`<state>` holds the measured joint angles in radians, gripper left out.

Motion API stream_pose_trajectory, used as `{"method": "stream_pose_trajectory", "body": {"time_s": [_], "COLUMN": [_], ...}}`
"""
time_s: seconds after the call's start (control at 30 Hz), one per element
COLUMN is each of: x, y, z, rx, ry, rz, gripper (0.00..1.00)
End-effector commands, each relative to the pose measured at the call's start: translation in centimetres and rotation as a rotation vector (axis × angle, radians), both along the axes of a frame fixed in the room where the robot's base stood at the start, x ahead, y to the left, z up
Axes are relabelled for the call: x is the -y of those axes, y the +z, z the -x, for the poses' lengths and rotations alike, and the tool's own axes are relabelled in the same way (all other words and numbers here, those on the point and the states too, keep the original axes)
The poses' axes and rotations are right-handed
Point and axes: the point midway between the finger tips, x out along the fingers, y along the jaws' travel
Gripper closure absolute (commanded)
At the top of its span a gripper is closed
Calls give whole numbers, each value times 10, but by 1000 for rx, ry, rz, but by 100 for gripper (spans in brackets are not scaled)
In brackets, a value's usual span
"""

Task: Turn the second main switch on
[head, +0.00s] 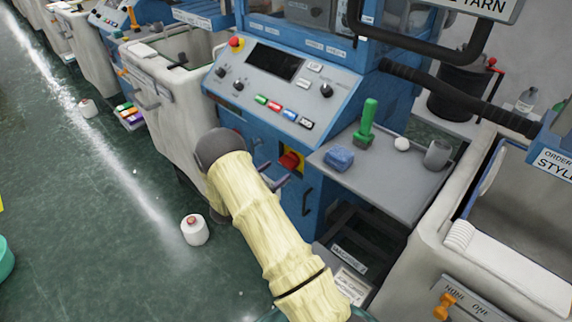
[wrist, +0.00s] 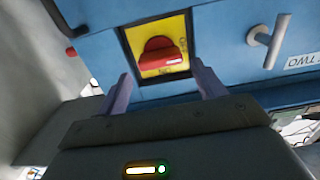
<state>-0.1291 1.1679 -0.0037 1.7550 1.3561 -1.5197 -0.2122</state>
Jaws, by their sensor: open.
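The main switch is a red rotary knob (wrist: 163,56) on a yellow plate (wrist: 184,30), set in the blue front of a machine. In the head view the red knob (head: 289,160) shows just beyond my gripper. A partly cut-off label reading "TWO" (wrist: 303,63) is on the same blue front. My gripper (wrist: 163,86) is open and empty. Its two purple fingers stand apart, one to each side below the knob in the wrist view, with no visible contact. In the head view my gripper (head: 274,176) is at the machine's front, partly hidden by my sleeved arm.
A T-shaped handle (wrist: 268,42) sticks out right of the switch in the wrist view. A grey shelf (head: 382,180) holds a blue sponge (head: 339,158) and a green-handled brush (head: 366,125). A pale bin (head: 165,105) stands left. A yarn cone (head: 194,231) stands on the open floor.

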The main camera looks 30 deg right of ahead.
Motion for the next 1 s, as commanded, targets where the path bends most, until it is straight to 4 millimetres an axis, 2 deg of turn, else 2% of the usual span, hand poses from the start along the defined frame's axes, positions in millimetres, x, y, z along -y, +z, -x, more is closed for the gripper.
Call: {"method": "stream_pose_trajectory", "body": {"time_s": [0.1, 0.3, 0.43, 0.7, 0.87, 1.0], "x": [21, 48, 55, 56, 56, 56], "y": [0, 0, 0, 0, 0, 0], "z": [-7, -17, -20, -20, -20, -20], "rx": [1, 1, 0, -1, -1, 1], "ry": [-3, -2, 0, 0, 0, 0], "rz": [1, 0, 0, 0, 0, 0], "gripper": [31, 31, 31, 31, 62, 63]}}
